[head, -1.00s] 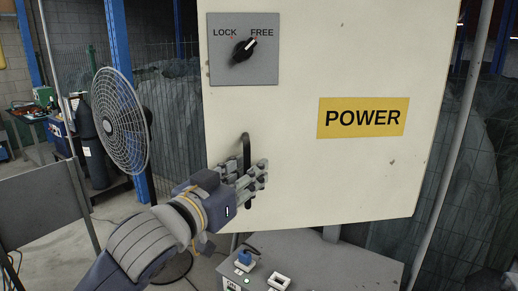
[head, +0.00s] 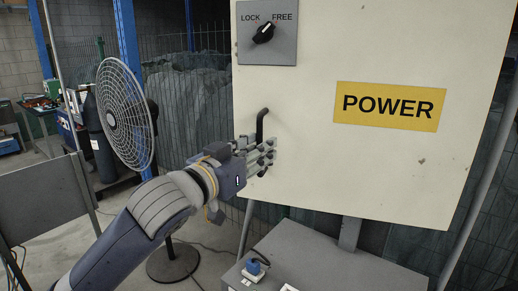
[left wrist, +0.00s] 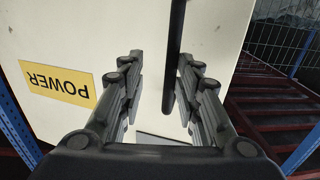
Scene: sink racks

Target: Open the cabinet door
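The cream cabinet door (head: 350,160) carries a yellow POWER label (head: 389,106) and a black vertical handle (head: 262,125) near its left edge. No gap shows at the door's edge. The rotary knob (head: 263,33) above has its white mark towards FREE. My left gripper (head: 268,153) is at the lower part of the handle. In the left wrist view the handle (left wrist: 174,60) runs between the open fingers (left wrist: 161,57), closer to the right finger, with a clear gap on the left. My right gripper is out of view.
A grey console (head: 325,262) with a blue plug (head: 253,267) stands below the cabinet. A standing fan (head: 125,115) and a grey panel (head: 45,205) are at the left. Wire fencing runs behind the cabinet.

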